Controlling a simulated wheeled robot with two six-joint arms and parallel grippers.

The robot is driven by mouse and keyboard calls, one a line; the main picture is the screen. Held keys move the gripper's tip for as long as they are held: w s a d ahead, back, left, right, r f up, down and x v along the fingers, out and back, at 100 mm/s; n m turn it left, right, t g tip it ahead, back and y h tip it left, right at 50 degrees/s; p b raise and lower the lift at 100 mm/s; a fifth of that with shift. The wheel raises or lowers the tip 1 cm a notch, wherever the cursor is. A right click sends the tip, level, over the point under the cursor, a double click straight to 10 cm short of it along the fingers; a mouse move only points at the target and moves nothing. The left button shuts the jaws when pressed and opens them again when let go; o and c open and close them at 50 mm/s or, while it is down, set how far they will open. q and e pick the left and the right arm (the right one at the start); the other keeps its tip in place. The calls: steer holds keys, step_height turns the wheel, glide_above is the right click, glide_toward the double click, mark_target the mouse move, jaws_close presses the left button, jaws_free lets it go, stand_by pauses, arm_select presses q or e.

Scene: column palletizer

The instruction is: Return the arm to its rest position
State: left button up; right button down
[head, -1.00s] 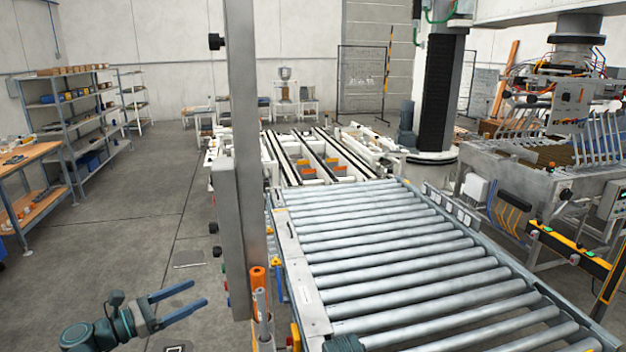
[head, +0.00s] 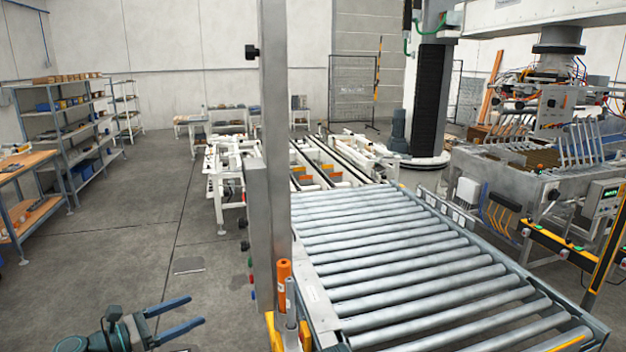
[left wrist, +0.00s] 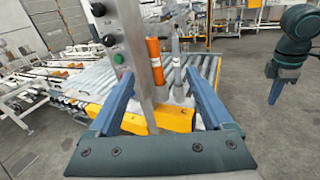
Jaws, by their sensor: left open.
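My left gripper (head: 186,318) is at the lower left of the head view, over the grey floor. Its two blue fingers are apart and nothing is between them. In the left wrist view the same open fingers (left wrist: 158,112) frame the near end of the conveyor, with the post and an orange cylinder beyond them. I cannot tell from this view how far the fingers are from these. My right gripper does not show clearly in the head view. A dark teal arm part of mine shows at the right of the left wrist view.
A roller conveyor (head: 400,262) fills the middle and right. A grey metal post (head: 275,150) stands at its left edge, with an orange cylinder (head: 284,285) near its foot. Shelves (head: 75,125) and a workbench (head: 22,190) stand at the left. The floor (head: 140,225) between is open.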

arm_select(q)
steer(key=s+d+f+m+g+y+b, duration=0.1)
steer(key=s+d+f+m+g+y, duration=0.2)
steer(key=d+f+m+g, duration=0.9)
steer(key=s+d+f+m+y+b, duration=0.1)
steer(key=s+d+f+m+y, duration=0.9)
steer(key=m, duration=0.7)
steer(key=shift+s+d+f+y+b, duration=0.25)
steer(key=shift+d+f+y+b, duration=0.1)
steer(key=shift+f+y, duration=0.5)
